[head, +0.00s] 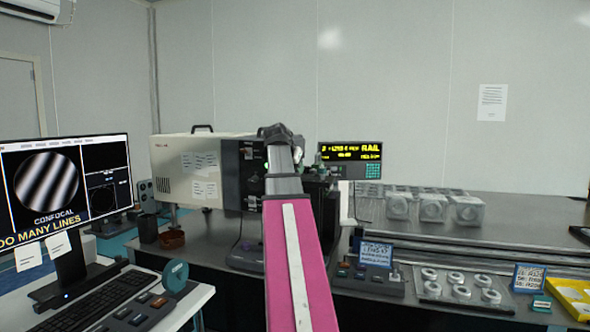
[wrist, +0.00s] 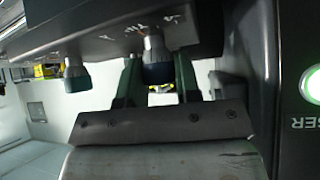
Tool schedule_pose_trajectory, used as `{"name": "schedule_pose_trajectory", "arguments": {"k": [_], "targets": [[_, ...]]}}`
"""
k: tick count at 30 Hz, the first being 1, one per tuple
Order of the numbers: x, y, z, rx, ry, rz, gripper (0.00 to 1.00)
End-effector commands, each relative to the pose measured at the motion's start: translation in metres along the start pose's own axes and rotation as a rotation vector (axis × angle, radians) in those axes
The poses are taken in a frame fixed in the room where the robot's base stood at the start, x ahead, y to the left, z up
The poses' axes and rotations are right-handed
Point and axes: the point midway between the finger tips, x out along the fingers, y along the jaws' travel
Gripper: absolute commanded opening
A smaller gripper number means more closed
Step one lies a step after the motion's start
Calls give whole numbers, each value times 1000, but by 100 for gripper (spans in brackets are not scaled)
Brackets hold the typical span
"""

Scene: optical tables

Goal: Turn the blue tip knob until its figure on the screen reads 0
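In the wrist view a dark, bluish knob (wrist: 158,72) with a pale collar hangs under a dark housing, between the two fingers of my gripper (wrist: 158,80). In the head view my arm hides the knobs and the fingertips. The monitor (head: 66,180) shows slanted fringes, "CONFOCAL" and a cut-off line ending "MANY LINES". No tip figure is readable there.
A lit display (head: 350,152) reads "RAIL", its other figures unclear. A pale instrument box (head: 178,165) stands left of my arm. Mounted clear blocks (head: 433,208), a tray of rings (head: 461,292) and a blue-framed card (head: 376,254) lie right.

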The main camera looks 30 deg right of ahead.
Motion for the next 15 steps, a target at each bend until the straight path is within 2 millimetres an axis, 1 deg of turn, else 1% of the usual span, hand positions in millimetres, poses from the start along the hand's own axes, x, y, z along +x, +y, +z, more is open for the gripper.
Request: {"name": "schedule_pose_trajectory", "arguments": {"k": [1, 2, 10, 15], "targets": [[0, 0, 0, 0, 0, 1, 11], [0, 0, 0, 0, 0, 1, 7], [0, 1, 0, -11, 0, -9, 8], [0, 1, 0, -51, 0, -50, 8]]}}
